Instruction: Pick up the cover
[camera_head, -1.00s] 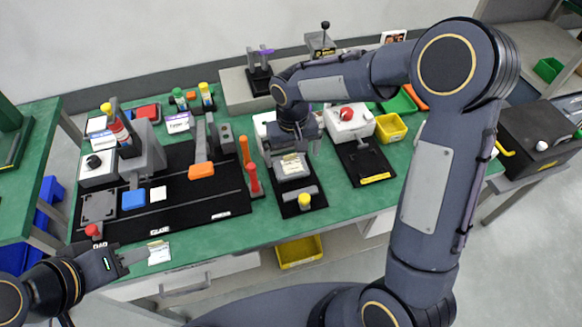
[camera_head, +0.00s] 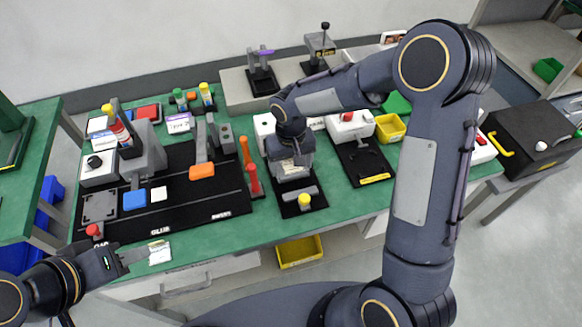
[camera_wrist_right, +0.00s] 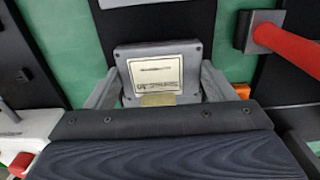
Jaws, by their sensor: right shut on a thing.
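The cover (camera_wrist_right: 163,70) is a grey, roughly square plate with a cream label and a small tan strip at its near edge. In the right wrist view it lies between the two grey fingers of my right gripper (camera_wrist_right: 160,92), which is shut on it from both sides. In the head view the right gripper (camera_head: 290,165) is over the black fixture (camera_head: 300,202) in the middle of the bench and mostly hides the cover. I cannot tell whether the cover has left the fixture. My left gripper (camera_head: 130,256) is by the bench's front left edge, near a small labelled card (camera_head: 159,252).
A red-handled tool (camera_head: 252,180) and an orange one stand just left of the fixture. A black fixture (camera_head: 365,163), a white box with a red button (camera_head: 350,125) and a yellow bin (camera_head: 390,128) are to the right. A black gluing station (camera_head: 190,218) fills the left.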

